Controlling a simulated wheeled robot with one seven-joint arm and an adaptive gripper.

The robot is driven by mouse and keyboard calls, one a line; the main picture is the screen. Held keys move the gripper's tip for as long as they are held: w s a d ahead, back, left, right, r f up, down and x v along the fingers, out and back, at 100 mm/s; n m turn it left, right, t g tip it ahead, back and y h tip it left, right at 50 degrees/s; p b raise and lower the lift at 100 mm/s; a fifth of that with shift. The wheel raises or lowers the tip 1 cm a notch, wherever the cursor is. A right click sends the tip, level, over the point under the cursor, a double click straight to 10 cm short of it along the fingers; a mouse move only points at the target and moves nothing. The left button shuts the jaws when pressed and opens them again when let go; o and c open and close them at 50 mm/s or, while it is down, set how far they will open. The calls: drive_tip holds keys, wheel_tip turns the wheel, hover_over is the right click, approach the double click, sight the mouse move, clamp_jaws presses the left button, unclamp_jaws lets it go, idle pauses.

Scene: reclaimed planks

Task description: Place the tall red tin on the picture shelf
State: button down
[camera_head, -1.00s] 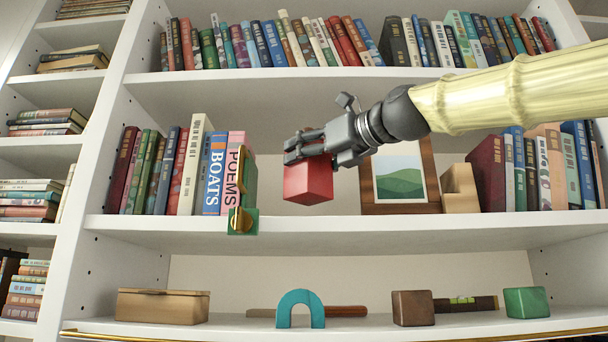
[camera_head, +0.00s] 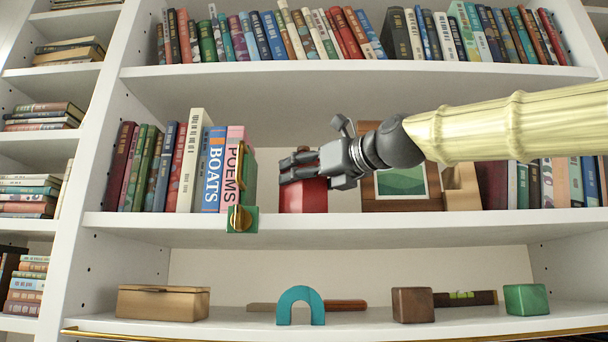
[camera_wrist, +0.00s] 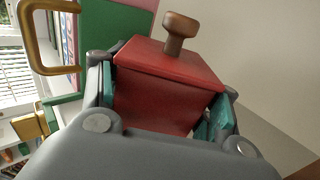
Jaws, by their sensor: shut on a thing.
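The framed picture (camera_head: 401,183) stands at the back of this shelf, partly hidden by my arm.
Books and a green bookend (camera_head: 243,219) with a brass knob stand close to the tin's left. A wooden block-like holder (camera_head: 461,188) stands right of the picture. The lower shelf holds a box (camera_head: 163,304), teal arch (camera_head: 299,293), brown block (camera_head: 412,306) and green block (camera_head: 526,299).

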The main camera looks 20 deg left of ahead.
drive_tip(key=shift+r, duration=0.1)
drive_tip(key=c, duration=0.8)
unclamp_jaws()
drive_tip(key=shift+f, duration=0.2)
drive_tip(key=o, duration=0.4)
drive_tip(key=shift+o, duration=0.2)
drive_tip(key=shift+r, duration=0.1)
drive_tip(key=b+v, duration=0.3)
drive_tip(key=v, duration=0.9)
drive_tip(key=shift+r, duration=0.1)
